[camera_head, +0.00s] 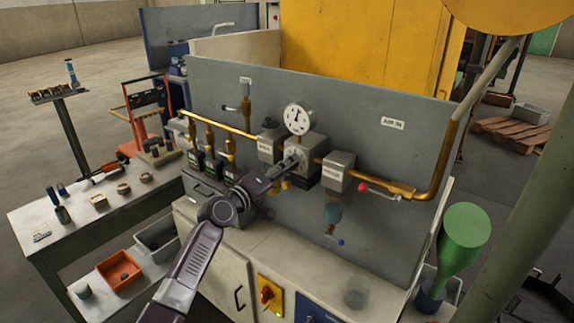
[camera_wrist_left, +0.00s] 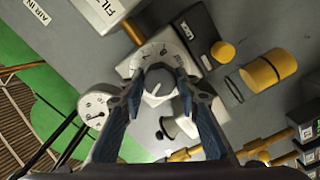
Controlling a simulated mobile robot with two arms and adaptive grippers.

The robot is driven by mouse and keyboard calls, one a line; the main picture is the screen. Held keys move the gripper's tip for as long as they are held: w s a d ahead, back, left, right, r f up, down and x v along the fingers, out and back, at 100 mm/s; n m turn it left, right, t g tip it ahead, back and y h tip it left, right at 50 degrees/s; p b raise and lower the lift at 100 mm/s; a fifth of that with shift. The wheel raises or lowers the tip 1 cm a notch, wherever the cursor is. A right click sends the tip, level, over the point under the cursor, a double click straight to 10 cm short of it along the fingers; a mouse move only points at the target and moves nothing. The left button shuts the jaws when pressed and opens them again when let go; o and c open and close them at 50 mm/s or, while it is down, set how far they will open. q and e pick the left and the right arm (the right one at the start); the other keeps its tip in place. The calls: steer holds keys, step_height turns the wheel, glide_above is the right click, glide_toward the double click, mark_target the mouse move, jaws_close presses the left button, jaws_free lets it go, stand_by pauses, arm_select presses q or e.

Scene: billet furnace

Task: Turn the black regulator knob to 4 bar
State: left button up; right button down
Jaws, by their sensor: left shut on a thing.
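The regulator is a grey block (camera_head: 317,150) on the brass air pipe, in the middle of the grey panel in the head view. Its black knob (camera_wrist_left: 158,84) shows in the left wrist view, with a white pointer line and a numbered scale (camera_wrist_left: 160,55) around it. My left gripper (camera_head: 294,161) reaches up to the regulator and hides the knob in the head view. In the left wrist view its two fingers (camera_wrist_left: 157,90) are shut on the knob's sides. The round white gauge (camera_head: 299,118) sits above the regulator; its reading is too small to tell. My right gripper is not in view.
A filter block (camera_head: 270,143) is left of the regulator, and another grey block (camera_head: 338,172) is right of it. A red-ended lever (camera_head: 364,187) juts from the pipe on the right. Brass valves (camera_head: 209,138) stand left. A cabinet (camera_head: 225,262) lies below.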

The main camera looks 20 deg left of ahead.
arm_select(q)
steer(key=shift+f+n+p, duration=0.1)
steer(key=shift+n+p, duration=0.5)
steer(key=shift+n, duration=1.6)
steer(key=o, duration=1.2)
steer(key=shift+c, duration=0.2)
steer(key=v, duration=1.2)
